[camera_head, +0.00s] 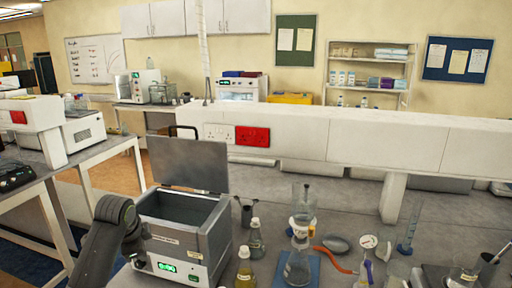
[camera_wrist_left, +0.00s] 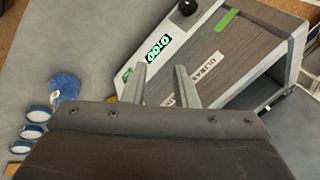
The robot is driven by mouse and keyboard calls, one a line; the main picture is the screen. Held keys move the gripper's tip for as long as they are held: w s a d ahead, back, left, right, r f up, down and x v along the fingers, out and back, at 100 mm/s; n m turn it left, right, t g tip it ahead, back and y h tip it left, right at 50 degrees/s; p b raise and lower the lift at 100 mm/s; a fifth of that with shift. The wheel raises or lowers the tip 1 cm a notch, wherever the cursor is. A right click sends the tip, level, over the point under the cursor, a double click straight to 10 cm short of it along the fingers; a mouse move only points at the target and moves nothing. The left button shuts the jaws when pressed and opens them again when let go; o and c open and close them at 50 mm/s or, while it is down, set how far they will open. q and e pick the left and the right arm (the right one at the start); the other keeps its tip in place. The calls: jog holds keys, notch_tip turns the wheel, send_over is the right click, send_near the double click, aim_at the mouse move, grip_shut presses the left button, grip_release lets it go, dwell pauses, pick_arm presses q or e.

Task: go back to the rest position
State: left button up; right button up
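My left arm comes in at the lower left of the head view, beside the ultrasonic bath (camera_head: 216,232). Its gripper is hidden or out of frame there. In the left wrist view my left gripper (camera_wrist_left: 161,70) has two fingers apart with nothing between them. The fingers point toward the front panel of the bath (camera_wrist_left: 235,60), which has a lit green display. I cannot tell whether they touch it. The bath's lid (camera_head: 188,164) stands open and the basin looks empty. My right gripper is not in view.
Right of the bath stand small bottles (camera_head: 245,268), a glass apparatus on a blue base (camera_head: 312,268) and a gauge (camera_head: 368,242). A blue object (camera_wrist_left: 66,87) and white-and-blue round items (camera_wrist_left: 38,114) lie left in the wrist view. A white shelf (camera_head: 380,145) spans behind the bench.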

pick_arm(q)
jog(key=s+f+n, duration=0.6)
jog(key=s+f, duration=1)
jog(key=s, duration=0.4)
jog(key=s+n+g+y, duration=0.1)
jog(key=s+n, duration=0.7)
jog(key=s, duration=1.4)
notch_tip(320, 180, down, 29)
jog(key=a+g+b, duration=0.1)
jog(key=g+b, duration=0.1)
jog(key=b, duration=0.2)
jog(key=s+f+b, duration=0.1)
jog(key=s+f, duration=0.6)
jog(key=f, duration=0.3)
jog(key=s+d+f+b, duration=0.1)
jog(key=s+f+b, duration=0.1)
jog(key=s+f, duration=0.6)
jog(key=shift+d+f+g+h, duration=0.15)
jog(key=shift+f+g+h, duration=0.2)
jog(key=shift+f, duration=0.5)
